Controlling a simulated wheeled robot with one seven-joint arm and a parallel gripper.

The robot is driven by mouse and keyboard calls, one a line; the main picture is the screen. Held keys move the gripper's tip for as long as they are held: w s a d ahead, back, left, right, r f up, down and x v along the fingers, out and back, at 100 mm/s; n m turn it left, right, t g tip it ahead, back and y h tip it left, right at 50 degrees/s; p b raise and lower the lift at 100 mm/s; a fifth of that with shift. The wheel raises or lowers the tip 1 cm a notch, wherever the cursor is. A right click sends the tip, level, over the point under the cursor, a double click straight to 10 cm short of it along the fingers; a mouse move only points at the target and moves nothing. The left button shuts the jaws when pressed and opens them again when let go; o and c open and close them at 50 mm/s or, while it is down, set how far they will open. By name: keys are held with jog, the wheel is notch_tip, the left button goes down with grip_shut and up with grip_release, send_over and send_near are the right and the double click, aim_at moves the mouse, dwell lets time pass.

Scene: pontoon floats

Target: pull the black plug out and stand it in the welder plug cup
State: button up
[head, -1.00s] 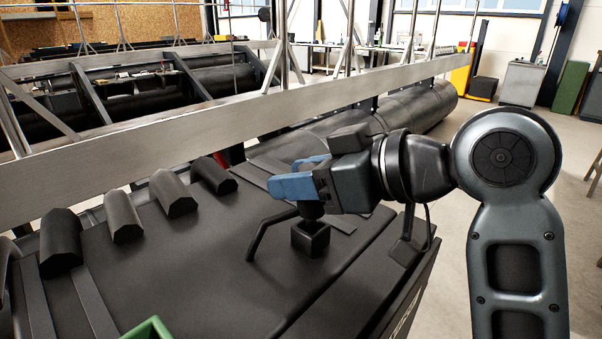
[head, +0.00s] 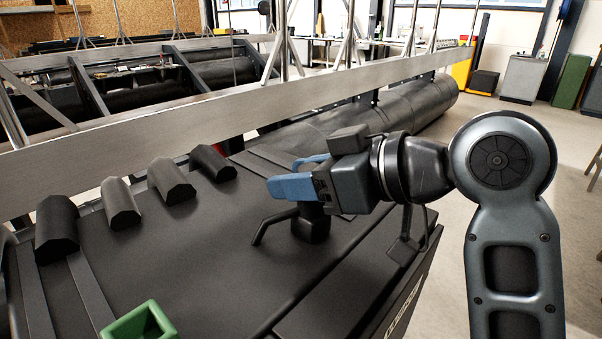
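The black plug (head: 313,208) is mostly hidden below my gripper's blue fingers, and a bent dark cable (head: 270,228) comes off to its left. It is right at a dark block-like socket (head: 312,230) on the black deck; I cannot tell how deep it sits. My gripper (head: 292,178) is level over the socket, its two blue fingers at either side of the plug's upper part. Whether they press on it is hidden. A green open-topped cup (head: 140,324), probably the welder plug cup, stands at the lower left, partly cut off by the frame.
Several dark angular blocks (head: 122,205) stand along the deck's far left edge. A long metal beam (head: 150,127) runs behind them, with upright posts. The deck (head: 200,265) between the green cup and the socket is clear.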

jog(key=o, duration=0.5)
jog(key=shift+b+v, duration=0.5)
jog(key=shift+v, duration=3.45)
